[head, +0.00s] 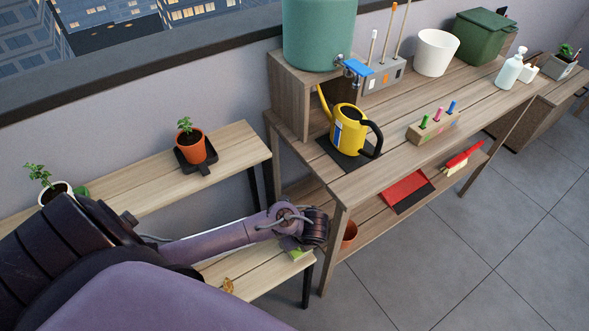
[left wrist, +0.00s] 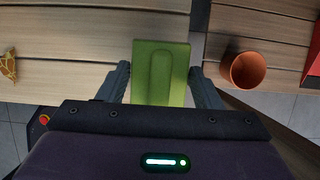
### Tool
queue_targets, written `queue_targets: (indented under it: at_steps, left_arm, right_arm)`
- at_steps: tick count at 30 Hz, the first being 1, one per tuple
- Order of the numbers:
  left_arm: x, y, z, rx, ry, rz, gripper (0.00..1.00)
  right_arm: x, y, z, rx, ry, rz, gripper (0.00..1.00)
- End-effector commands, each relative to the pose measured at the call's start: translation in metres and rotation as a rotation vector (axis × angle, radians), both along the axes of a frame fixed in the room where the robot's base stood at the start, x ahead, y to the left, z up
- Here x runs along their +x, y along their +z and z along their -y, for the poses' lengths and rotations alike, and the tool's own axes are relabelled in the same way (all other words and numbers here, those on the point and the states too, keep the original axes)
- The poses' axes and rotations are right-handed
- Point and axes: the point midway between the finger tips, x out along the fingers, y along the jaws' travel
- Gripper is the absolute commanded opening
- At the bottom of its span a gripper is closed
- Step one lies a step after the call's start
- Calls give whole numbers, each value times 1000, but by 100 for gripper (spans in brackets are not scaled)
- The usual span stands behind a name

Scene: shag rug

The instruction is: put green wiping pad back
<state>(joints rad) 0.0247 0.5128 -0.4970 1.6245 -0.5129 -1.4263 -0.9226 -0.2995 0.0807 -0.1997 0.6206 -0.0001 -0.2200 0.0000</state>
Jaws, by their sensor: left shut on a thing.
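A green wiping pad (left wrist: 160,72) is between the two fingers of my left gripper (left wrist: 160,85) in the left wrist view. The gripper is shut on it. In the head view a light green part of the pad (head: 296,254) shows under the end of my left arm, over the right end of the low slatted bench (head: 262,275). I cannot tell whether the pad touches the bench. My right gripper is in neither view.
An orange pot (left wrist: 244,70) stands on the lower shelf right of the pad. A yellow watering can (head: 350,128) stands on the workbench above, near a red dustpan (head: 405,188) and a brush (head: 462,158) on the shelf. A potted plant (head: 193,146) stands on the upper bench.

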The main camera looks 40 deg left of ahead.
Motion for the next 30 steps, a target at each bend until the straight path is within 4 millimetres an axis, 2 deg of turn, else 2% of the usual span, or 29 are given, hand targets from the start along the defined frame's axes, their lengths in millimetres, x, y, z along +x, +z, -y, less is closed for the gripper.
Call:
queue_targets:
  at_steps: [1, 5, 14, 15, 20, 30]
  left_arm:
    - [0, -12, -1, 3, -1, -3, 41]
    - [0, -28, 0, 2, 0, -2, 41]
    - [0, -30, 0, 0, 0, 0, 41]
    - [0, -31, 0, 0, 0, 0, 60]
    - [0, -30, 0, 0, 0, 0, 81]
    - [-1, -26, 2, -1, 0, 0, 81]
  right_arm:
    - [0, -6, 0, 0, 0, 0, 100]
    - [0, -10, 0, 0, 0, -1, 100]
    - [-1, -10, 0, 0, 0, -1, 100]
    - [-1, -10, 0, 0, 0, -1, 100]
    - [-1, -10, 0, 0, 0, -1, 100]
    - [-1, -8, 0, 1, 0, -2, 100]
